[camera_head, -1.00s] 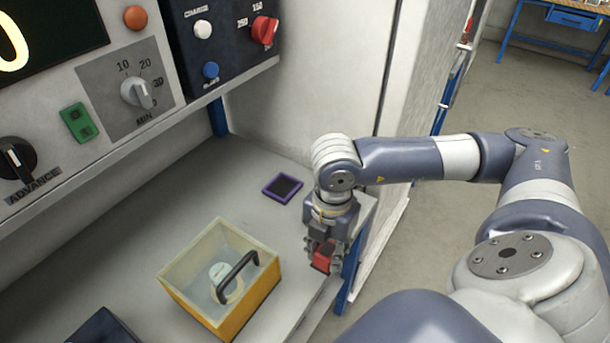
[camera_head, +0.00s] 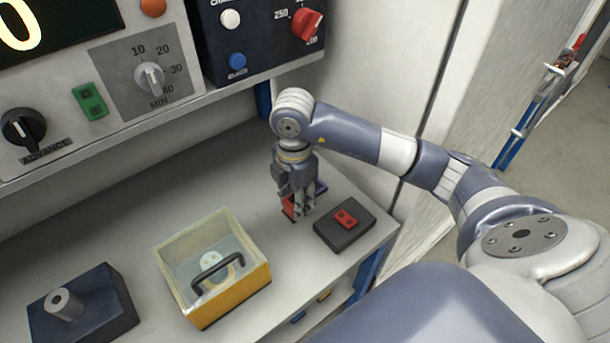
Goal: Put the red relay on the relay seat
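My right gripper (camera_head: 297,209) points down over the back right of the bench. It appears shut on the red relay (camera_head: 289,207), which shows as a small red patch beside the fingers and is mostly hidden by them. Right behind the gripper is a purple-rimmed pad (camera_head: 321,187), likely the relay seat, mostly covered by the gripper. I cannot tell whether the relay touches the pad or the bench. My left gripper is not in view.
A dark block with a red piece on top (camera_head: 346,241) stands just right of the gripper. A clear-topped yellow box with a black handle (camera_head: 262,283) is at front centre. A dark block with a metal post (camera_head: 110,318) is at left. The control panel (camera_head: 120,120) overhangs behind.

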